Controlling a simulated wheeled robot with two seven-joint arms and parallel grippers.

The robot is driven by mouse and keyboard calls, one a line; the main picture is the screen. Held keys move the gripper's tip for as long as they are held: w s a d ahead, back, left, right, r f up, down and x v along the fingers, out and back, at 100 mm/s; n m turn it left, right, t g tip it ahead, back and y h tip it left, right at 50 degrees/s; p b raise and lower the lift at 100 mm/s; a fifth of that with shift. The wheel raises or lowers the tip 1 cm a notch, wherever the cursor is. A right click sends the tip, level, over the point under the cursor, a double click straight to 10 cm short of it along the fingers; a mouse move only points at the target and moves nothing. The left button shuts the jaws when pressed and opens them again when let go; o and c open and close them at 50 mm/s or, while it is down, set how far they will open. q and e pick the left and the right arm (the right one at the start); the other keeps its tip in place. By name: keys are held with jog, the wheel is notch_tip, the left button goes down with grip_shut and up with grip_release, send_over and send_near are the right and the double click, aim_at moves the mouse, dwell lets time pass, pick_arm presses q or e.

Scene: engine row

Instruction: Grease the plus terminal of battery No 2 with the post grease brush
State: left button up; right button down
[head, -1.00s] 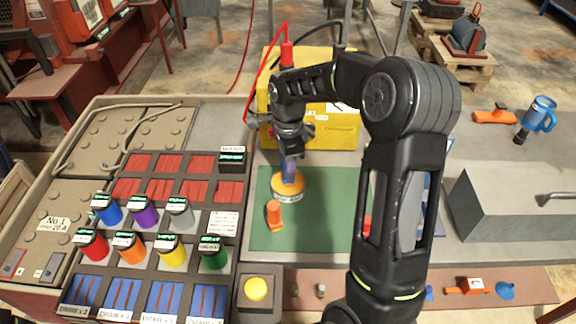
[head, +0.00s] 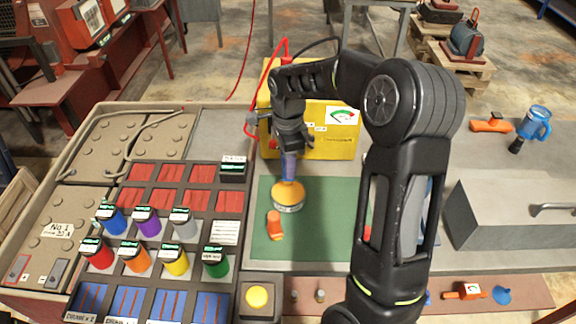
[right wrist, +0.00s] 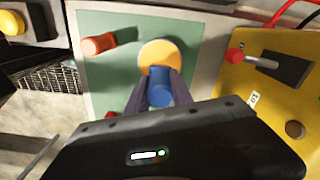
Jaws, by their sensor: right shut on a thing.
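My right gripper (head: 288,148) is shut on a blue handle (head: 289,167), which I take to be the post grease brush. It points down at a round tin (head: 288,206) with an orange top on the green mat. The right wrist view also shows the blue handle (right wrist: 159,86) between the fingers and the orange disc (right wrist: 159,55) behind it. Its bristles are hidden, and I cannot tell whether it touches the tin. The battery marked No 1 (head: 60,228) is at the left. I cannot read a No 2 mark or make out its plus terminal. My left gripper is not in view.
A yellow charger (head: 335,143) with red and black cables stands behind. A panel with several coloured cylinders, such as a green one (head: 215,262), is at left. A grey box (head: 510,205) stands at right.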

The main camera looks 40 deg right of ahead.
jog(key=shift+r+p, duration=0.4)
jog(key=shift+r, duration=0.5)
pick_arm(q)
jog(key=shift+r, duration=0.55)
